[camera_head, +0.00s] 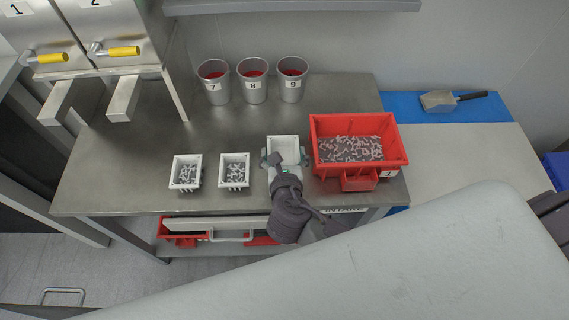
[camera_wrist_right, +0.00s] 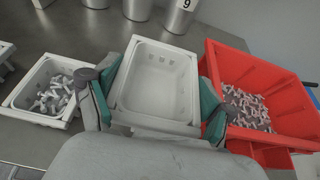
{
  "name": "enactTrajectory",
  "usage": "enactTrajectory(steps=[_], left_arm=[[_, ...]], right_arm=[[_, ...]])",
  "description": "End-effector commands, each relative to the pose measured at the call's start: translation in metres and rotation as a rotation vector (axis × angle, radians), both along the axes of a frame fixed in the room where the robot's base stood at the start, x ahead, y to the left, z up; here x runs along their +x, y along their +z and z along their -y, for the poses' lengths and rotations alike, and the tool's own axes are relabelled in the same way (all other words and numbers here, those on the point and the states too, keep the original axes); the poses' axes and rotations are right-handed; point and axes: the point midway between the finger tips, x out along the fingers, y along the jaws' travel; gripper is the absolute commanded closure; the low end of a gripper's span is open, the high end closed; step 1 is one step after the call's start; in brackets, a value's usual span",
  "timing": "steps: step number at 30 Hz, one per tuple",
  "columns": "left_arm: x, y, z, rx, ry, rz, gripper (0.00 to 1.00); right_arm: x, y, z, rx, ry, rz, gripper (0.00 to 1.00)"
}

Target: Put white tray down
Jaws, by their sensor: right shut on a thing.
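An empty white tray (camera_head: 286,147) is between the fingers of my right gripper (camera_head: 285,158), at the front of the steel table in the head view. In the right wrist view the tray (camera_wrist_right: 158,82) is close up and empty, with the gripper's teal pads (camera_wrist_right: 157,110) at its left and right sides. My right gripper is shut on it. I cannot tell whether the tray's underside touches the table. My left gripper is not in view.
A red crate (camera_head: 401,150) of small parts stands close to the right of the tray. Two white trays of parts, one on the left (camera_head: 176,177) and one nearer (camera_head: 224,176), stand left. Numbered metal cups (camera_head: 253,90) are behind. The table (camera_head: 130,160) is clear at left.

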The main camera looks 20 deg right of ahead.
Motion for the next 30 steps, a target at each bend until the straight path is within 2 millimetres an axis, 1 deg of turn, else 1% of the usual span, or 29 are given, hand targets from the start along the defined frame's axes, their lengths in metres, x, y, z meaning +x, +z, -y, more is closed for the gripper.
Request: enactTrajectory(steps=[1, 3, 8, 12, 15, 24, 28, 29, 30], left_arm=[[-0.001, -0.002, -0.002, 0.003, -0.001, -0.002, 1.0], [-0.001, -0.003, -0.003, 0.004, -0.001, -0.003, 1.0], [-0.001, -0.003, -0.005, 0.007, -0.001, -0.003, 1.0], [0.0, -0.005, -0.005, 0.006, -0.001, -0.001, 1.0], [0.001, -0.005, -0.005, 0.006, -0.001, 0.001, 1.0], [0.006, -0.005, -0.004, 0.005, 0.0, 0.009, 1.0], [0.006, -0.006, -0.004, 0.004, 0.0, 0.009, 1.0], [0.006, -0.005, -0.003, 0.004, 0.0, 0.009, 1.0], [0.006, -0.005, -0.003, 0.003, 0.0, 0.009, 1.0]], right_arm=[[0.0, -0.012, 0.001, -0.004, -0.002, -0.002, 0.58], [0.0, -0.022, 0.0, -0.002, 0.0, -0.002, 0.58], [0.0, -0.036, 0.0, 0.0, -0.001, 0.0, 0.58], [0.0, -0.057, 0.0, -0.003, -0.001, -0.001, 0.58], [0.0, -0.067, 0.0, 0.0, -0.001, 0.0, 0.58], [0.0, -0.069, 0.0, 0.001, -0.002, 0.001, 0.58], [0.0, -0.073, 0.0, -0.001, -0.001, 0.001, 0.58], [0.0, -0.073, 0.0, -0.001, -0.001, 0.001, 0.15], [0.0, -0.072, 0.0, 0.0, -0.001, 0.001, 0.08]])
